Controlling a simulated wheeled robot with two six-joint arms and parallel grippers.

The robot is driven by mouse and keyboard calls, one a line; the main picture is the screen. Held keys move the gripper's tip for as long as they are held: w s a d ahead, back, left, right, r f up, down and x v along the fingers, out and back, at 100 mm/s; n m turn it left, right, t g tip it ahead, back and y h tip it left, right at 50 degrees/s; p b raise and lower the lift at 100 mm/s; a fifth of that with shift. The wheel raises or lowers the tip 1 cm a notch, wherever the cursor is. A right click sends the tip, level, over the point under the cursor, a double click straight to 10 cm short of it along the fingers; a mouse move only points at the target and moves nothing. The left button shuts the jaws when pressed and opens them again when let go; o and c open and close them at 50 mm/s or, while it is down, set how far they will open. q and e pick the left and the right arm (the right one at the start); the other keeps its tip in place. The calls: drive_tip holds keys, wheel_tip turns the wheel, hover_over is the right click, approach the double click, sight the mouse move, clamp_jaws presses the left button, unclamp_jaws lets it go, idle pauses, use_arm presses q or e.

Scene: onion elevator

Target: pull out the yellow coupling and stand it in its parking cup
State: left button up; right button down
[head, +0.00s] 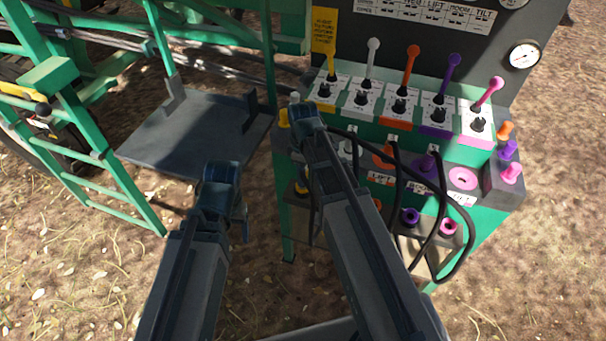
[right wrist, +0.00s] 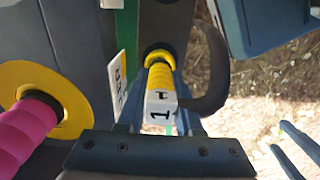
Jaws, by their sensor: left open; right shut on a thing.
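In the head view my right gripper (head: 305,116) is at the left end of the panel and hides most of the coupling. A yellow-rimmed opening at the lower left (head: 302,187) may be the parking cup. My left gripper (head: 222,178) is open and empty, left of the panel.
A yellow ring (right wrist: 45,95) with a pink grip in it is left of the coupling. Black hoses (head: 455,215) loop across the panel front. Coloured levers (head: 411,68) stand above. A grey platform (head: 190,135) and green ladder (head: 100,150) are at left.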

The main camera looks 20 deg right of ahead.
drive_tip(key=shift+f+b, duration=0.5)
drive_tip(key=shift+f, duration=0.05)
idle(0.4)
drive_tip(key=shift+c, duration=1.1)
unclamp_jaws()
drive_tip(key=shift+w+r, duration=0.1)
drive_tip(key=shift+c, duration=0.2)
drive_tip(key=shift+r+p, duration=0.65)
drive_tip(key=shift+p, duration=0.1)
drive_tip(key=shift+o, duration=0.2)
drive_tip(key=shift+d+r+p, duration=0.1)
drive_tip(key=shift+r+p, duration=2.75)
